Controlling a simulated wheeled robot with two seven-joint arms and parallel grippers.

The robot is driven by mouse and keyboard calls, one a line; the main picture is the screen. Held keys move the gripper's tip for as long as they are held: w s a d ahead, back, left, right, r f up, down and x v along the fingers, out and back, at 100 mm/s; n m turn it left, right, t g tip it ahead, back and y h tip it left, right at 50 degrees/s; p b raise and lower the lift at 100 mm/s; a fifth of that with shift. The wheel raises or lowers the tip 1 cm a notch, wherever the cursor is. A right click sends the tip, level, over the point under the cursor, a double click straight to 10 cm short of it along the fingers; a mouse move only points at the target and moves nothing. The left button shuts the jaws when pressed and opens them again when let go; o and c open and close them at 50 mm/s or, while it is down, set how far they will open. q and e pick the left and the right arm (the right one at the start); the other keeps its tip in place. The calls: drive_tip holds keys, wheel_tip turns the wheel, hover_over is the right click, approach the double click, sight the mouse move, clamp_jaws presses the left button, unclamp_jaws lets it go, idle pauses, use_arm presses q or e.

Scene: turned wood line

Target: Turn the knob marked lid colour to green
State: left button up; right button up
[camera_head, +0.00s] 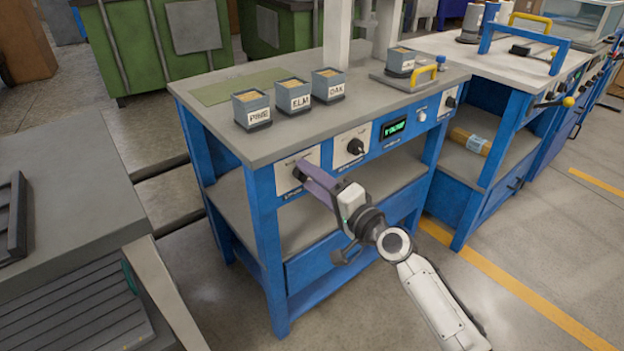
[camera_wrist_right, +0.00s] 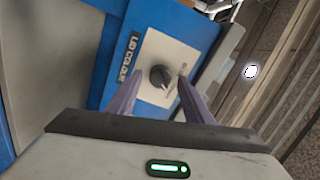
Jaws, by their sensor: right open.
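The lid colour knob (camera_wrist_right: 160,76) is a dark round knob on a pale square plate (camera_wrist_right: 186,55), beside a dark LID COLOUR label (camera_wrist_right: 129,57) in the right wrist view. The marks around it are too small to read, so its setting cannot be told. In the head view its plate (camera_head: 284,179) is the leftmost on the blue bench front, and the knob is mostly hidden by my fingers. My right gripper (camera_head: 302,169) is open, its purple fingers pointing at the plate. In the right wrist view the fingers (camera_wrist_right: 159,84) stand either side of the knob; contact cannot be told. My left gripper is not in view.
A second knob (camera_head: 355,146), a lit green display (camera_head: 393,127) and a third knob (camera_head: 450,102) sit along the same panel. Boxes marked PINE (camera_head: 251,107), ELM (camera_head: 293,96) and OAK (camera_head: 328,85) stand on the grey bench top (camera_head: 300,125) above.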

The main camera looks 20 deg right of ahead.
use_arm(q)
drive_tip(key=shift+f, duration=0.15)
use_arm(e)
drive_tip(key=v, duration=1)
drive_tip(key=shift+s, duration=0.15)
use_arm(q)
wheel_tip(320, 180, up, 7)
drive_tip(key=p, duration=0.9)
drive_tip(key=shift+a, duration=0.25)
use_arm(e)
drive_tip(key=s+a+f+n+g+h, duration=0.1)
drive_tip(key=s+a+f+n+g, duration=0.2)
drive_tip(key=s, duration=0.9)
drive_tip(key=s+a+f+n+g+h, duration=0.2)
drive_tip(key=s+a+f+n+g, duration=0.2)
drive_tip(key=s+f+n, duration=0.6)
wheel_tip(320, 180, down, 4)
drive_tip(key=s+g, duration=0.1)
drive_tip(key=s, duration=0.1)
drive_tip(key=shift+s+h, duration=0.3)
drive_tip(key=shift+s, duration=0.05)
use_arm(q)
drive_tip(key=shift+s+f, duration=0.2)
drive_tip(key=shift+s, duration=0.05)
